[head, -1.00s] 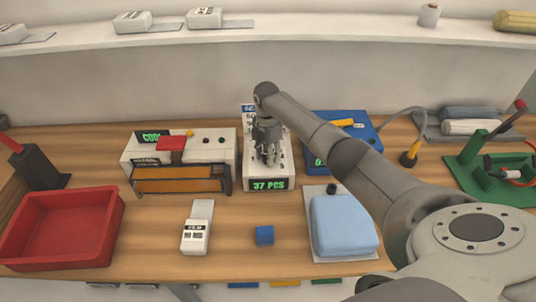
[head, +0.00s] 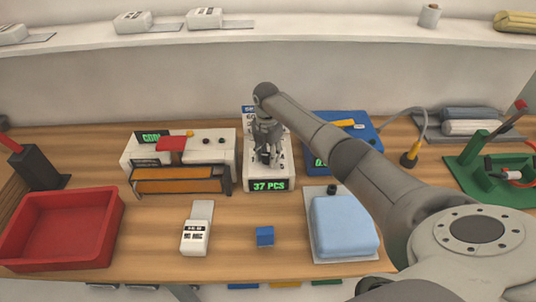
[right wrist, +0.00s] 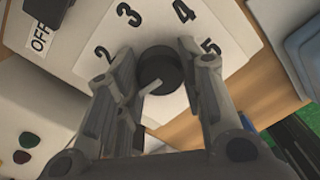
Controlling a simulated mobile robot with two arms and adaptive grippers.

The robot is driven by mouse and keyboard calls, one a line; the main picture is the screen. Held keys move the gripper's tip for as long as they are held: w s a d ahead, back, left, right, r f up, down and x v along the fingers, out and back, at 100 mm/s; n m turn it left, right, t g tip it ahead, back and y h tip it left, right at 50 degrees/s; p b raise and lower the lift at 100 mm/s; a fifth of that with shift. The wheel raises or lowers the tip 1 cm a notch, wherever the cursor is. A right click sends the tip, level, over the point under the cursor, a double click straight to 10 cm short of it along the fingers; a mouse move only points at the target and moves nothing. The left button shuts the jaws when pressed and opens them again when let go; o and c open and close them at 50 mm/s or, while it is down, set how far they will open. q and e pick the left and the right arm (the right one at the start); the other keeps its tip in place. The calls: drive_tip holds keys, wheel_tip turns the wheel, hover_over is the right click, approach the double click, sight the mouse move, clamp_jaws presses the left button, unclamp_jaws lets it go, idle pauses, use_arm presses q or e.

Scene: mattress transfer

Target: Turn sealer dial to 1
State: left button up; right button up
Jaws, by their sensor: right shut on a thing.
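A white device (head: 255,173) with a lit "37 PCS" display stands at the middle of the bench. In the right wrist view its numbered panel (right wrist: 150,20) shows 2, 3, 4, 5 and OFF around a black dial (right wrist: 158,68); the 1 is not visible. My right gripper (head: 266,158) reaches down onto this panel. In the right wrist view its fingers (right wrist: 158,75) are on either side of the dial, shut on it. My left gripper is not in view.
The orange-fronted machine (head: 180,180) with a red handle stands close on the left. A blue device (head: 365,130) is behind my right arm. A red tray (head: 50,255), a small blue cube (head: 265,236) and a light blue block (head: 343,225) lie toward the front.

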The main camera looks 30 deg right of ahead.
sight(267, 154)
drive_tip(key=o, duration=0.9)
drive_tip(key=shift+w+r, duration=0.1)
drive_tip(key=shift+r, duration=0.05)
drive_tip(key=shift+o, duration=0.7)
wheel_tip(267, 154, up, 12)
drive_tip(key=shift+w, duration=0.1)
